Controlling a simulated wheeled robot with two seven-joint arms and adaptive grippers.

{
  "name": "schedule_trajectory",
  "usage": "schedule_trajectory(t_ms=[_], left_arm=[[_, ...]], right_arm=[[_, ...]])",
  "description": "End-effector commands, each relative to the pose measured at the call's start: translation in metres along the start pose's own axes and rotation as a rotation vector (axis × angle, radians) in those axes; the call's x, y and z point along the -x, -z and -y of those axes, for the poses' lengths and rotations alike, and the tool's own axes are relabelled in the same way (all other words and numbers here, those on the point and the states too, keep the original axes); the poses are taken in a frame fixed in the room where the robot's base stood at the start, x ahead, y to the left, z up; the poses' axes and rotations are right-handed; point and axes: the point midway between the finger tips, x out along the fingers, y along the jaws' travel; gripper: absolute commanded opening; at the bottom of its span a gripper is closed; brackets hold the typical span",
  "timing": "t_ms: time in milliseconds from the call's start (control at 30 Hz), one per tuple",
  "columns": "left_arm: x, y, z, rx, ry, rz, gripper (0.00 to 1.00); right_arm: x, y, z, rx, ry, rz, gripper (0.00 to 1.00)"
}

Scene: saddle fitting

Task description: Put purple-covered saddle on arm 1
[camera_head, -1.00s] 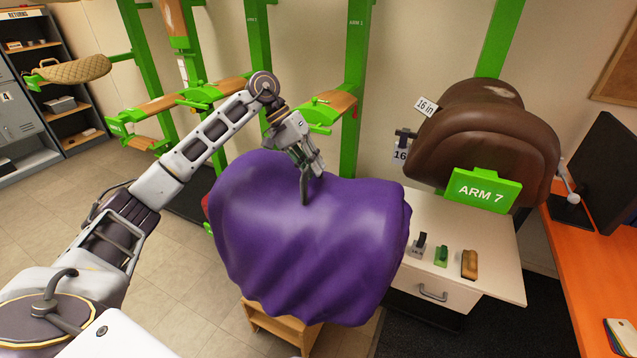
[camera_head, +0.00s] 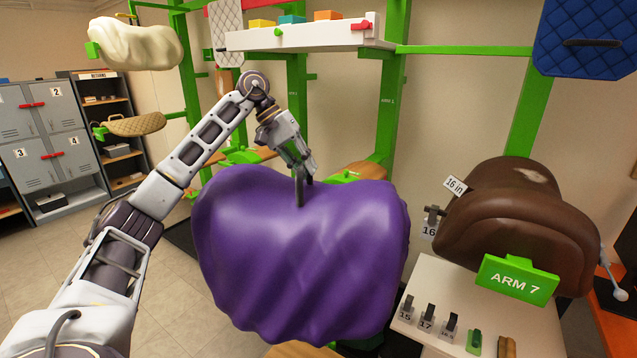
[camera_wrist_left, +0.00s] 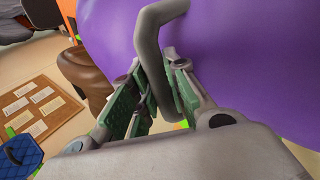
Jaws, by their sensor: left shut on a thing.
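The purple-covered saddle (camera_head: 300,260) fills the middle of the head view, its cover hanging in folds to the lower edge. My left gripper (camera_head: 301,180) is above it, shut on the grey handle at its top. In the left wrist view the gripper's green-padded fingers (camera_wrist_left: 150,105) close around this bent handle (camera_wrist_left: 150,50), with the purple cover (camera_wrist_left: 240,60) behind. Behind the saddle are green posts with wooden-topped green rack arms (camera_head: 362,172). A small label on one post (camera_head: 388,110) is too small to read surely. My right gripper is not in view.
A brown saddle (camera_head: 520,215) sits at the right behind a green ARM 7 sign (camera_head: 517,280). A white cabinet top (camera_head: 430,285) with small gauges stands below it. A white shelf (camera_head: 300,38) spans the posts above. A wooden stand (camera_head: 300,350) shows under the purple saddle.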

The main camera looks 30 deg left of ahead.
Motion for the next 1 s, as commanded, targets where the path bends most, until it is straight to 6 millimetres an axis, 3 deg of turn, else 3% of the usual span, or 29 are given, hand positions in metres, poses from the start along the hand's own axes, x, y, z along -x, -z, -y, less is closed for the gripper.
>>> schedule_trajectory(t_ms=[33,100,300,567,1000], left_arm=[[0.016,0.0,-0.001,0.025,-0.003,-0.026,0.0],[0.028,0.001,0.002,0.066,-0.003,-0.052,0.0],[0.049,0.002,0.01,0.186,-0.002,-0.134,0.0],[0.061,0.001,0.019,0.348,-0.002,-0.24,0.0],[0.065,0.0,0.027,0.585,-0.003,-0.4,0.0]], right_arm=[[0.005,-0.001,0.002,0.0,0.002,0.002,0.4],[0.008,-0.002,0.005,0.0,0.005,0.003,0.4],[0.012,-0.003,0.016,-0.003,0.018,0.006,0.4],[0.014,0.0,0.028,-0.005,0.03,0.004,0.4],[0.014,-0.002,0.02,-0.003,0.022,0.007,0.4]])
